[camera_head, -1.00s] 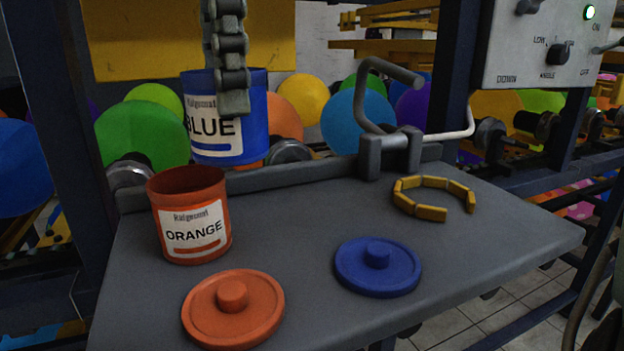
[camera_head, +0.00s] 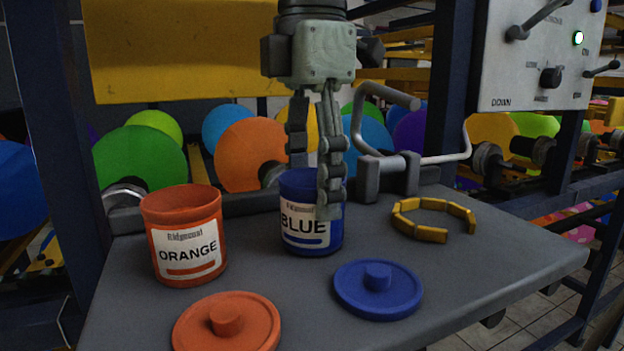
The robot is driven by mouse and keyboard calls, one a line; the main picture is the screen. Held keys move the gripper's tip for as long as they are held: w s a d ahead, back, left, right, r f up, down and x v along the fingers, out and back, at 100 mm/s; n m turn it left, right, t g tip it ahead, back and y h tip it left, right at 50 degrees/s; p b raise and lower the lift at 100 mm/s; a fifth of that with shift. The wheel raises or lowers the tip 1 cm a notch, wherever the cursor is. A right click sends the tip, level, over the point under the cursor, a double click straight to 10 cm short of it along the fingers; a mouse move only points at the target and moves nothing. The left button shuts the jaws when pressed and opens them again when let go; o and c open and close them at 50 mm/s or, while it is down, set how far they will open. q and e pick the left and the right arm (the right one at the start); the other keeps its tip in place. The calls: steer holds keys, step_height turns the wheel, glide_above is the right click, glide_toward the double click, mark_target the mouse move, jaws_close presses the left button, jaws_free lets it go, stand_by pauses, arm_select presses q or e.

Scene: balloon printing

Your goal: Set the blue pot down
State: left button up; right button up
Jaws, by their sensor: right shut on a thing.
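The blue pot (camera_head: 300,242), labelled BLUE, is upright at the back middle of the grey table, right of the orange pot. Its base looks to be at or very near the table top; I cannot tell whether it touches. My right gripper (camera_head: 318,190) comes down from above and is shut on the pot's wall, with one finger over the front right side. The blue lid (camera_head: 400,297) lies on the table in front and to the right of the pot. My left gripper is not in view.
The orange pot (camera_head: 185,262) stands open at left, with the orange lid (camera_head: 250,335) in front. A yellow segmented ring (camera_head: 432,236) lies at right on the grey table (camera_head: 490,270). A bent metal handle (camera_head: 362,120) rises behind. Balloons and a control panel (camera_head: 520,75) are beyond.

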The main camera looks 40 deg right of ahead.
steer(key=shift+f, duration=0.1)
steer(key=o, duration=1.3)
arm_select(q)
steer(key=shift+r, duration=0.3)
arm_select(e)
steer(key=shift+o, duration=0.2)
steer(key=shift+r, duration=0.35)
arm_select(q)
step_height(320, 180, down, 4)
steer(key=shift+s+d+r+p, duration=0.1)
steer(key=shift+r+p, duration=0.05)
steer(key=shift+p, duration=0.5)
arm_select(e)
step_height(320, 180, up, 12)
steer(key=shift+f, duration=0.2)
